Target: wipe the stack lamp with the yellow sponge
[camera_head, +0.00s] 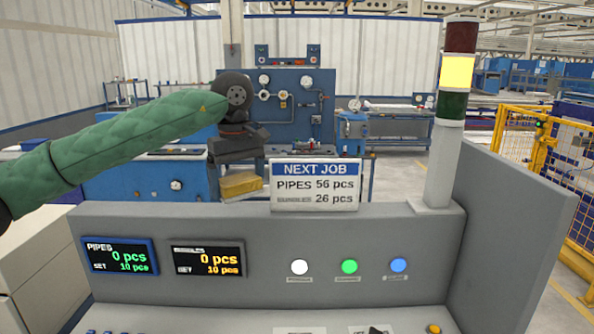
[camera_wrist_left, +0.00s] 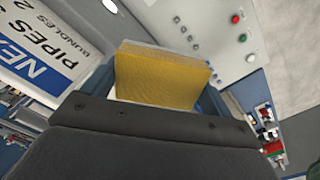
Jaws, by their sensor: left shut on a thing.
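The stack lamp (camera_head: 456,72) stands upright on a grey post at the right of the console, with a dark red top, a lit yellow middle and a dark green lower section. My left gripper (camera_head: 240,178) is shut on the yellow sponge (camera_head: 241,185), which is left of the sign and well left of the lamp. The sponge also shows in the left wrist view (camera_wrist_left: 160,75), sticking out past the gripper's dark body, with blue finger parts beside it. The lamp does not show clearly in the wrist view. My right gripper is not in view.
The NEXT JOB sign (camera_head: 315,185) stands on the console's top edge between the sponge and the lamp. The grey console (camera_head: 300,235) has two displays and three lit buttons. A tall grey side panel (camera_head: 515,240) rises right of the lamp post. Air above the sign is clear.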

